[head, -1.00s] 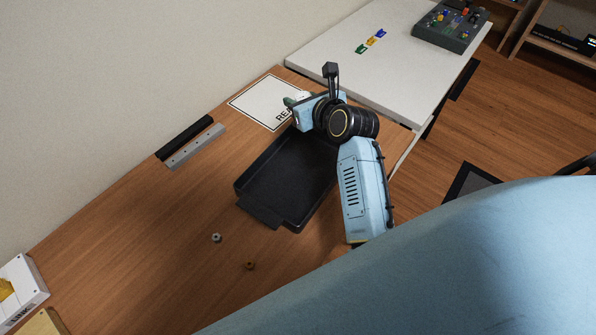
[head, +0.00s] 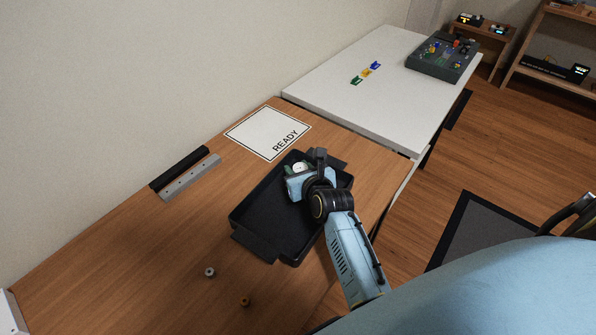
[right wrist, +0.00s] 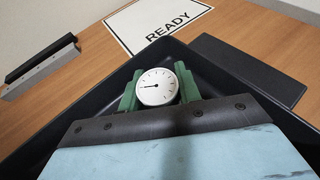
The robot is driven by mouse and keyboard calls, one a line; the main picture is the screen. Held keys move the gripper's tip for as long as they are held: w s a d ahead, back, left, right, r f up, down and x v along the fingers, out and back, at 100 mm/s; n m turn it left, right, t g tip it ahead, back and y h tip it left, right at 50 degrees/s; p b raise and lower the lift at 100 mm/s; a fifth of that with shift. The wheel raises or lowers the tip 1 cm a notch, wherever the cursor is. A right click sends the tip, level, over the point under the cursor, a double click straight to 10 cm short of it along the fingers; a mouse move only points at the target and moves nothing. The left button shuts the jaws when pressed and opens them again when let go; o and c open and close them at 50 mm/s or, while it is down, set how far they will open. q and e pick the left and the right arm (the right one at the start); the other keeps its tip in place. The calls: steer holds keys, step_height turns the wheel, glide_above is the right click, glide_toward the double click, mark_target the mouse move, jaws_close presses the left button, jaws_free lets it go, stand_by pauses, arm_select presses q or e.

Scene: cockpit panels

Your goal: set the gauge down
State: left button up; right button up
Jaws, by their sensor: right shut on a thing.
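The gauge (right wrist: 156,87) has a round white dial with a dark needle. In the right wrist view it sits between the green fingertips of my right gripper (right wrist: 158,95), which is shut on it. In the head view the gauge (head: 300,168) is small and partly hidden by my right gripper (head: 296,170). The gripper and gauge are over the far end of the black tray (head: 265,247). I cannot tell whether the gauge touches the tray floor. My left gripper is not in view.
A white READY card (head: 262,130) lies behind the tray. A grey rail (head: 190,178) and black bar (head: 180,170) lie to the left. Two small nuts, grey (head: 209,271) and brown (head: 244,301), lie in front. A white table (head: 350,95) stands beyond.

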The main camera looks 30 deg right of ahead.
steer(key=shift+f, duration=0.1)
steer(key=o, duration=0.7)
steer(key=shift+s+a+r, duration=0.1)
steer(key=shift+s+r, duration=0.1)
steer(key=p+v, duration=0.2)
steer(key=v, duration=0.9)
steer(key=shift+s+r, duration=0.15)
steer(key=shift+s, duration=0.05)
